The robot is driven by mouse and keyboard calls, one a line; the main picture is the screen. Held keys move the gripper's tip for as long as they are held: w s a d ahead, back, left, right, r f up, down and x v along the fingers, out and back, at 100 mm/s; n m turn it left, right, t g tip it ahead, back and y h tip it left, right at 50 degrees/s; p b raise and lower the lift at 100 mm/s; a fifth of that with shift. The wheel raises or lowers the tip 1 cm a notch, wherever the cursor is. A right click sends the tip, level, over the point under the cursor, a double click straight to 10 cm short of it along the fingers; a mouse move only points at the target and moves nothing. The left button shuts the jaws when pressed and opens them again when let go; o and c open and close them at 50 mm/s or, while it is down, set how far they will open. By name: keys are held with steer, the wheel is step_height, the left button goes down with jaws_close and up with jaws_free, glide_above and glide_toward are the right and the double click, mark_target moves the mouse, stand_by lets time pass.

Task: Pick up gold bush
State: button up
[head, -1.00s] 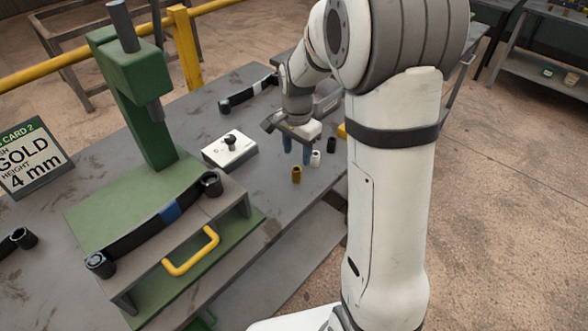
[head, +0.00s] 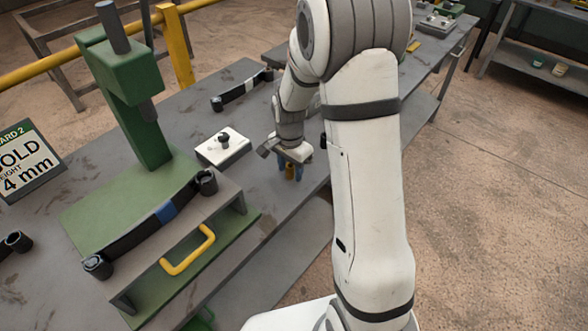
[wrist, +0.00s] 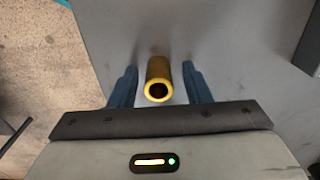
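The gold bush (wrist: 158,80) is a short hollow gold cylinder standing upright on the grey bench. In the wrist view it sits between the two blue fingers of my gripper (wrist: 159,88), with a gap on each side. In the head view my gripper (head: 291,170) points down over the gold bush (head: 289,173), which is partly hidden by the fingers. My gripper is open around it and does not appear to touch it.
A white box with a black knob (head: 223,146) stands left of my gripper. A green press (head: 143,140) with a leaf spring (head: 150,222) and yellow handle (head: 188,250) is further left. A card (head: 24,165) reads "OLD" and "4 mm". The bench edge is close on the right.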

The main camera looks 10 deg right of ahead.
steer(key=c, duration=0.8)
steer(key=shift+o, duration=0.2)
